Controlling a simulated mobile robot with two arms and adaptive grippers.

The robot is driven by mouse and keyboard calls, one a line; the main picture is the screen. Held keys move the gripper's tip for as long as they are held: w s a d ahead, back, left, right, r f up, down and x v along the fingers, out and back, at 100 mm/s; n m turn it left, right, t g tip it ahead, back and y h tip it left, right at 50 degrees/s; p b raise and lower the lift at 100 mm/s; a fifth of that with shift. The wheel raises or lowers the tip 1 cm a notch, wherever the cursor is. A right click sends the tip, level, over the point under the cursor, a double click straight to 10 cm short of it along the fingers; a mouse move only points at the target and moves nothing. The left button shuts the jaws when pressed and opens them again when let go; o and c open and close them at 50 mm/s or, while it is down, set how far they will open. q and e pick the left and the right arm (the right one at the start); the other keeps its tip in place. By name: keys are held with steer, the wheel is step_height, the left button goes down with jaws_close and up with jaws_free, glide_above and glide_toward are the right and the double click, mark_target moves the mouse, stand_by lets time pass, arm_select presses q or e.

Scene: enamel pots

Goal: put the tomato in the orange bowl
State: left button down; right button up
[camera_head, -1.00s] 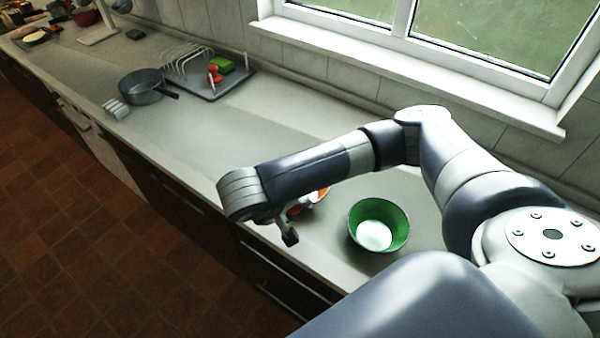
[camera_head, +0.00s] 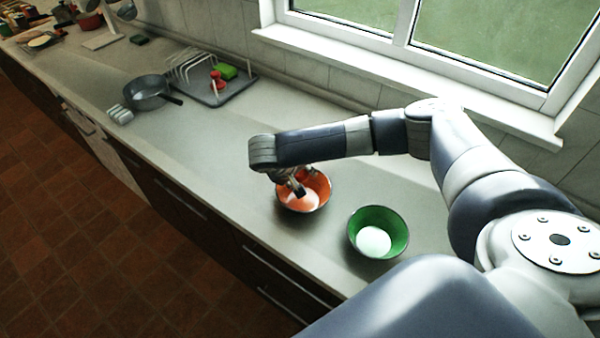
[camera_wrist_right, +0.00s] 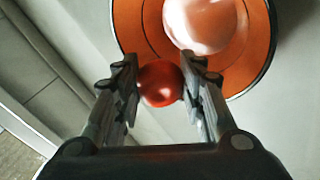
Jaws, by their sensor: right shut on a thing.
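The orange bowl (camera_head: 322,188) with a white inside bottom stands on the counter, left of the green bowl. It also fills the top of the right wrist view (camera_wrist_right: 255,50). My right gripper (camera_head: 298,190) is over the bowl's left part in the head view. In the right wrist view, my right gripper (camera_wrist_right: 160,80) is shut on the tomato (camera_wrist_right: 160,84), a round red thing between the fingertips. There the tomato overlaps the near edge of the bowl; its exact height above the bowl cannot be told. My left gripper is not in view.
A green bowl (camera_head: 390,222) stands close to the right of the orange bowl. A grey pan (camera_head: 147,92) and a dish rack on a tray (camera_head: 235,90) are farther back left. The counter (camera_head: 215,150) between is clear. A window is behind.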

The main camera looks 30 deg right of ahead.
steer(key=shift+f, duration=0.45)
steer(key=shift+f, duration=0.1)
steer(key=shift+f, duration=0.5)
steer(key=o, duration=0.8)
steer(key=shift+r, duration=0.1)
steer(key=shift+r, duration=0.25)
steer(key=b+v, duration=0.2)
steer(key=v, duration=1)
steer(key=shift+r, duration=0.25)
